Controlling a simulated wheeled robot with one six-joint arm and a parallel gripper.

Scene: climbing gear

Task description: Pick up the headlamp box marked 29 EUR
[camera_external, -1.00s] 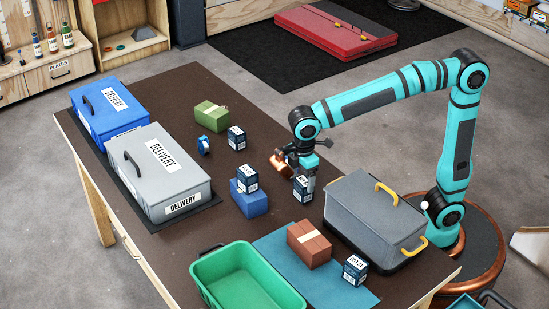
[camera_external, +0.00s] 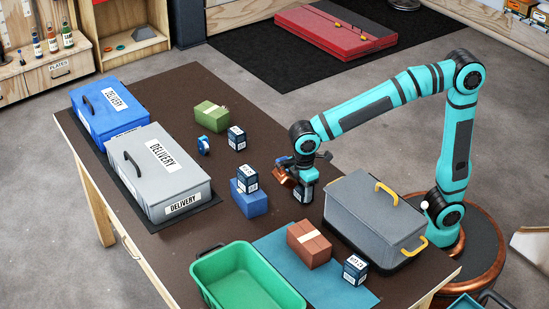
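Several small dark blue boxes with white print stand on the brown table. One box (camera_external: 237,138) is towards the back, one box (camera_external: 248,179) sits on a blue block, and one box (camera_external: 355,269) is at the front right on a blue mat. Another box (camera_external: 304,196) is under my gripper (camera_external: 303,188) and mostly hidden by it. The print is too small for me to tell which is marked 29 EUR. My gripper points down around the top of that box; whether its fingers are open or shut on it does not show.
A grey case with yellow handles (camera_external: 370,215) stands close right of my gripper. The blue block (camera_external: 249,203) is to its left, a brown brick-like pack (camera_external: 309,245) in front. A green bin (camera_external: 245,280) and grey delivery box (camera_external: 160,175) stand further off.

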